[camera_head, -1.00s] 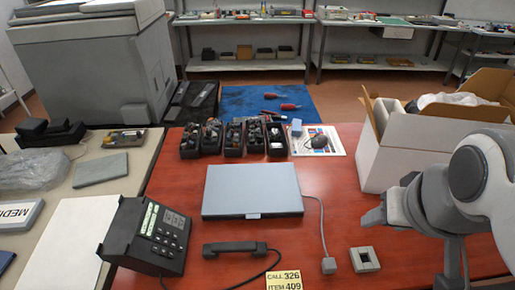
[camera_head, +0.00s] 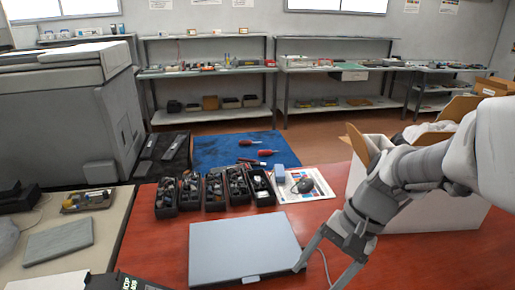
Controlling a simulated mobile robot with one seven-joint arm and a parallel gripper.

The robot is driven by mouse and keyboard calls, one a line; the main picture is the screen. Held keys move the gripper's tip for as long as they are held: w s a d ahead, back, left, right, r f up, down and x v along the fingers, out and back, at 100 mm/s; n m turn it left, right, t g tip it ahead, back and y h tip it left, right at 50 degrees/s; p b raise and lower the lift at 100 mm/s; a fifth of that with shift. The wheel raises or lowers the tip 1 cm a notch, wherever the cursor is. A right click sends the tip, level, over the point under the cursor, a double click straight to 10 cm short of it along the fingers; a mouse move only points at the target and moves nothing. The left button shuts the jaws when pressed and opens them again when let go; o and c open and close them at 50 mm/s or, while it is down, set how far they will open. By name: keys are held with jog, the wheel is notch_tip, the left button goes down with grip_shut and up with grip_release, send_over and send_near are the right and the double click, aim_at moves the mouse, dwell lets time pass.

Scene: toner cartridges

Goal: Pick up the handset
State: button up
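The handset is not in the current view; the picture's lower edge cuts off that part of the table. Only the top of the black desk phone (camera_head: 128,282) shows at the bottom left. My gripper (camera_head: 318,277) points down at the bottom centre right, with its two fingers spread apart and nothing seen between them. Its left finger overlaps the front right corner of the grey laptop-like case (camera_head: 243,248) in the picture; I cannot tell whether they touch. The right fingertip runs to the lower edge.
Several black bins (camera_head: 214,191) of small parts stand behind the case on the red table (camera_head: 145,238). A printed sheet (camera_head: 303,186) with a dark mouse-like thing lies beside them. An open white box (camera_head: 438,214) stands at the right behind my arm. A pale side table (camera_head: 100,243) is at left.

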jog(key=w+a+f+m+g+y+b, duration=0.1)
jog(key=w+f+m+y+b, duration=0.25)
jog(key=f, duration=0.45)
jog(key=w+a+f+m+g+y+b, duration=0.1)
jog(key=w+f+m+y+b, duration=0.25)
jog(key=f, duration=0.55)
jog(key=shift+m, duration=0.7)
jog(key=x, duration=0.5)
jog(key=b+x, duration=0.1)
jog(key=x, duration=0.4)
jog(key=shift+a+r, duration=0.1)
jog(key=shift+a, duration=0.25)
jog(key=x, duration=0.2)
jog(key=b+x, duration=0.1)
jog(key=x, duration=0.1)
jog(key=b+x, duration=0.1)
jog(key=x, duration=0.1)
jog(key=shift+s+a+r, duration=0.2)
jog(key=shift+a+r, duration=0.05)
jog(key=shift+a, duration=0.1)
grip_shut()
